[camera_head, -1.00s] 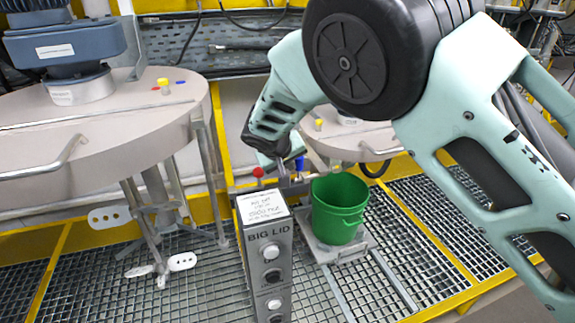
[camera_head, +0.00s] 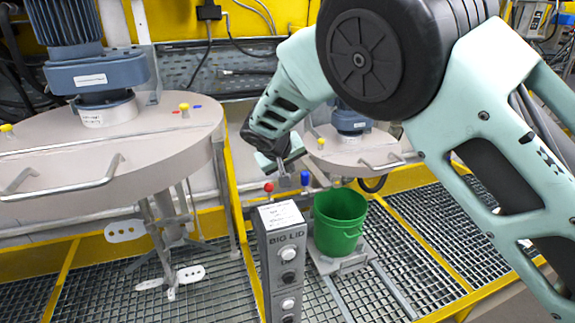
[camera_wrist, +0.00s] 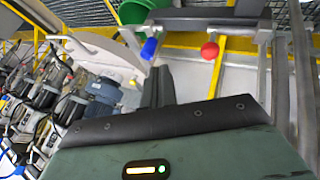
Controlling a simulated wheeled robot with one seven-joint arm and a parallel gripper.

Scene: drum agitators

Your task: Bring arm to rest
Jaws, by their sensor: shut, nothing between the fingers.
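My gripper (camera_head: 284,180) is at the end of my pale green arm, above and behind the control box. In the wrist view its dark fingers (camera_wrist: 158,85) are together with nothing between them. The grey control box (camera_head: 282,250), marked BIG LID, stands upright in front of the gripper. A red knob (camera_head: 268,187) and a blue knob (camera_head: 305,179) are close to the fingers. In the wrist view, the blue knob (camera_wrist: 149,48) and red knob (camera_wrist: 209,50) lie beyond the fingertips, apart from them.
A large round lid (camera_head: 110,150) with a blue motor (camera_head: 90,75) stands at the left. A smaller lid (camera_head: 350,150) is behind the gripper. A green bucket (camera_head: 340,215) sits on a plate right of the box. Grated floor and yellow rails (camera_head: 430,262) surround them.

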